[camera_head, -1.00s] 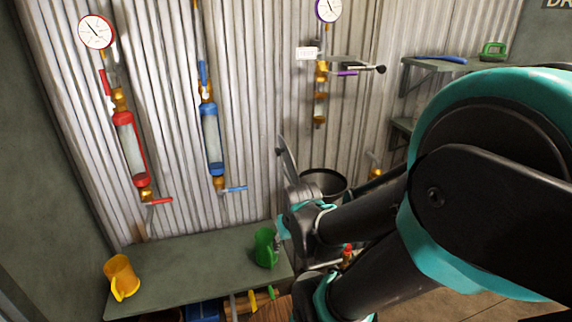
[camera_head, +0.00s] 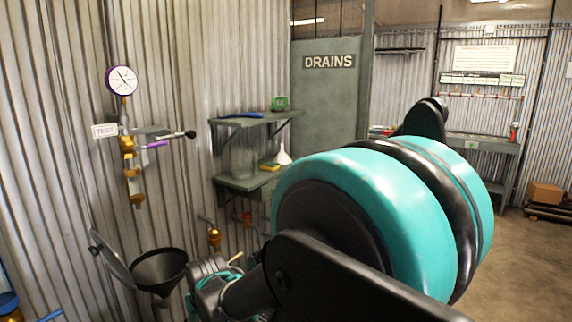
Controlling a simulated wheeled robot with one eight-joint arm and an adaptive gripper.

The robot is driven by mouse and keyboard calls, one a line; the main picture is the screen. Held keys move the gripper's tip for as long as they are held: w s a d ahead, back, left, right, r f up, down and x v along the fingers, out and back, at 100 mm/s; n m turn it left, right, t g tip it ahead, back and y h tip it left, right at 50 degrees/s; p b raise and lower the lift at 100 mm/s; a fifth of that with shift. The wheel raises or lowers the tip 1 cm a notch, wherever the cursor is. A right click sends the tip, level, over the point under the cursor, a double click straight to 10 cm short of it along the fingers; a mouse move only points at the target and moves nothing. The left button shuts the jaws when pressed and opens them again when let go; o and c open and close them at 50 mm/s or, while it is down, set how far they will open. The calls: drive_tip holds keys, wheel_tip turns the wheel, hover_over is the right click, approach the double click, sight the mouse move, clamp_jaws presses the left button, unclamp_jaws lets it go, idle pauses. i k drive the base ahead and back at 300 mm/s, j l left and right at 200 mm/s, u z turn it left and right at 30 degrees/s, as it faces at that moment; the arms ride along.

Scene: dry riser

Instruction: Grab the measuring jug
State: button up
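No measuring jug can be made out in the current head view. The bench that held a yellow jug and a green jug a second ago is out of frame. My gripper (camera_head: 193,302) is at the bottom of the view, left of centre, partly cut off by the lower edge and hidden by my arm. Its fingertips are not clear, and I cannot tell whether it is open or holds anything.
A black funnel-like bowl (camera_head: 160,268) is by the corrugated wall, just left of my gripper. A gauge (camera_head: 121,80) with brass valves hangs above it. Shelves (camera_head: 262,118) hold a green item (camera_head: 280,103) and a white funnel (camera_head: 283,154). Open floor (camera_head: 520,250) lies right.

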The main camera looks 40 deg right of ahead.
sight(241, 156)
drive_tip(key=z, duration=0.8)
